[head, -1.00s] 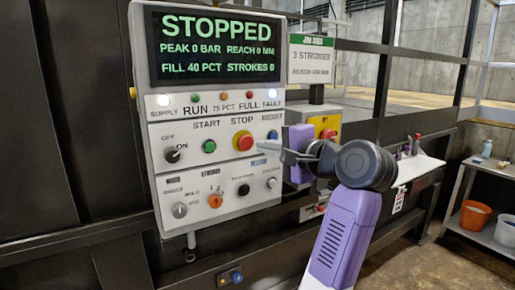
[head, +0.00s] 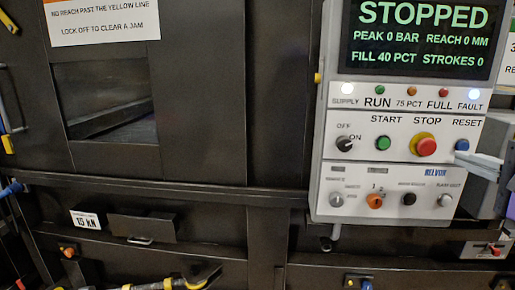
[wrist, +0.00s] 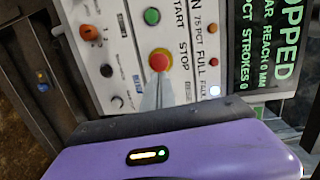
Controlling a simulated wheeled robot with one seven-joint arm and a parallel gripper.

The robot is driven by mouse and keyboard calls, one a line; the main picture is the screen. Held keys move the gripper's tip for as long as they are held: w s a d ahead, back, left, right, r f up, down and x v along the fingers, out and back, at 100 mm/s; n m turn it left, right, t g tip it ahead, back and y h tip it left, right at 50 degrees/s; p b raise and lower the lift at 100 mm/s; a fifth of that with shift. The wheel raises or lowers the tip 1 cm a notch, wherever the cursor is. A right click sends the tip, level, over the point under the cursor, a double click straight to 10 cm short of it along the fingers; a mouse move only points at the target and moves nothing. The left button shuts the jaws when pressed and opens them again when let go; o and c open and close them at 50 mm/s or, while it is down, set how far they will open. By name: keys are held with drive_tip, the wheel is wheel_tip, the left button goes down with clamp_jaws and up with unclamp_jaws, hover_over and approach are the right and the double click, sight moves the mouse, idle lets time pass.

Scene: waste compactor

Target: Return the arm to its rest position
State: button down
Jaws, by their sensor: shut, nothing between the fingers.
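My gripper (head: 470,159) is at the right edge of the head view, in front of the right side of the control panel (head: 325,190). Its thin grey fingers are shut with nothing between them. They point left, just below the blue RESET button (head: 462,145) and right of the red STOP button (head: 425,146). In the wrist view the closed fingers (wrist: 158,95) point up toward the red STOP button (wrist: 159,61); I cannot tell how far they are from the panel. Most of my arm is outside the head view.
The screen (head: 422,38) reads STOPPED, with FILL 40 PCT. The SUPPLY lamp (head: 347,88) and FAULT lamp (head: 474,94) glow white. A dark opening (head: 110,98) lies to the left, above a long rail (head: 160,190). A yellow-and-black tool (head: 190,278) shows at the bottom.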

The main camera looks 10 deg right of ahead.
wheel_tip(320, 180, up, 6)
drive_tip(key=d+n+t+h, duration=0.1)
drive_tip(key=d+t+h, duration=0.1)
drive_tip(key=d+h, duration=0.1)
drive_tip(key=s+a+f+n+t, duration=0.1)
drive_tip(key=s+a+f+n, duration=0.2)
drive_tip(key=a+f+n, duration=0.35)
drive_tip(key=s+a+f+n+t, duration=0.1)
drive_tip(key=s+a+f+n, duration=0.25)
drive_tip(key=f, duration=0.55)
drive_tip(key=s+a+f+n, duration=0.4)
drive_tip(key=a+f+n, duration=0.1)
drive_tip(key=f, duration=0.3)
drive_tip(key=s+a+f+n+g+y, duration=0.1)
drive_tip(key=s+a+f+g+y, duration=0.1)
drive_tip(key=s+a+f, duration=0.2)
drive_tip(key=s+a+f+n+g+y, duration=0.1)
drive_tip(key=s+a+f, duration=0.3)
drive_tip(key=s+f, duration=0.3)
drive_tip(key=s+a+f+n+g+y, duration=0.1)
drive_tip(key=s+a+f, duration=0.3)
drive_tip(key=s, duration=0.8)
wheel_tip(320, 180, down, 2)
drive_tip(key=shift+s+a+f+n+g+y, duration=0.1)
drive_tip(key=shift+s+a+n+g+y, duration=0.2)
drive_tip(key=shift+g+y, duration=0.5)
drive_tip(key=shift+w+a, duration=0.1)
drive_tip(key=shift+w, duration=0.05)
idle(0.5)
